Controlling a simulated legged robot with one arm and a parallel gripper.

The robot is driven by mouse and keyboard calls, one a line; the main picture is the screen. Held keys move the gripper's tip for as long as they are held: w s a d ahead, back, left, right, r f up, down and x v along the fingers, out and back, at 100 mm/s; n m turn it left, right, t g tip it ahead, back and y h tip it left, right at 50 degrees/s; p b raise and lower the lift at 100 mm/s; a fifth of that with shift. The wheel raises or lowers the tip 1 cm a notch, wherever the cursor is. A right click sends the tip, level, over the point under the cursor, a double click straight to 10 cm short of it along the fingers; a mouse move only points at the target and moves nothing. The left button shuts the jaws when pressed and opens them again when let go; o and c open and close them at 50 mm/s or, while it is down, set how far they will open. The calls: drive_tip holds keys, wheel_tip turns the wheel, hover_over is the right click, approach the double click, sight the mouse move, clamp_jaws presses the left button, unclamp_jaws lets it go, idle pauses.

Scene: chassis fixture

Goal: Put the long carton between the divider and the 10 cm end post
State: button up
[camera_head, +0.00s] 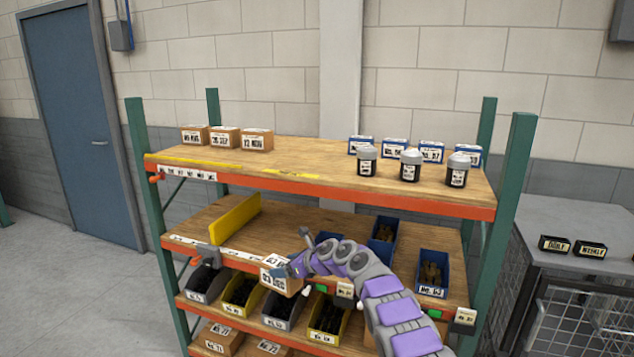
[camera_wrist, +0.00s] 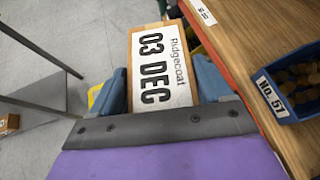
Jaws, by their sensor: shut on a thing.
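My gripper (camera_head: 287,272) is shut on a brown carton (camera_head: 281,283) with a white label, in front of the middle shelf's front edge. In the wrist view, the carton (camera_wrist: 163,62) reads "Ridgecoat 03 DEC" and sits between the blue fingers of my gripper (camera_wrist: 162,88). Its full length cannot be told from these views. A yellow upright panel, the likely divider (camera_head: 236,218), stands on the middle shelf left of my gripper. A grey piece (camera_head: 208,254) is at its front end. I cannot clearly identify the 10 cm end post; my arm hides part of the shelf.
The middle shelf (camera_head: 190,225) has bare wood left of the panel and some to its right. Blue bins (camera_head: 432,270) stand right of my arm. Dark-filled bins (camera_head: 240,290) are below. The top shelf (camera_head: 300,160) holds cartons and jars. Green uprights (camera_head: 150,200) bound the rack.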

drive_tip(key=shift+w+d+r+m+t+h, duration=0.3)
drive_tip(key=shift+d+r+m+t+h, duration=0.1)
drive_tip(key=shift+r+m+t, duration=0.25)
drive_tip(key=s+d+r+m+t+h, duration=0.2)
drive_tip(key=s+d+r+m+h, duration=0.15)
drive_tip(key=d, duration=0.25)
drive_tip(key=s+d+r+m+t+h, duration=0.2)
drive_tip(key=d+r+m+h, duration=0.2)
drive_tip(key=d+m, duration=0.15)
drive_tip(key=s+d+m+h, duration=0.2)
drive_tip(key=s+d, duration=0.3)
drive_tip(key=s, duration=0.3)
drive_tip(key=s+d+m+h, duration=0.2)
drive_tip(key=s+d, duration=0.4)
drive_tip(key=s, duration=0.3)
drive_tip(key=shift+s+d+r+h, duration=0.15)
drive_tip(key=shift+r+h, duration=0.3)
drive_tip(key=shift+h, duration=0.3)
drive_tip(key=shift+m, duration=0.25)
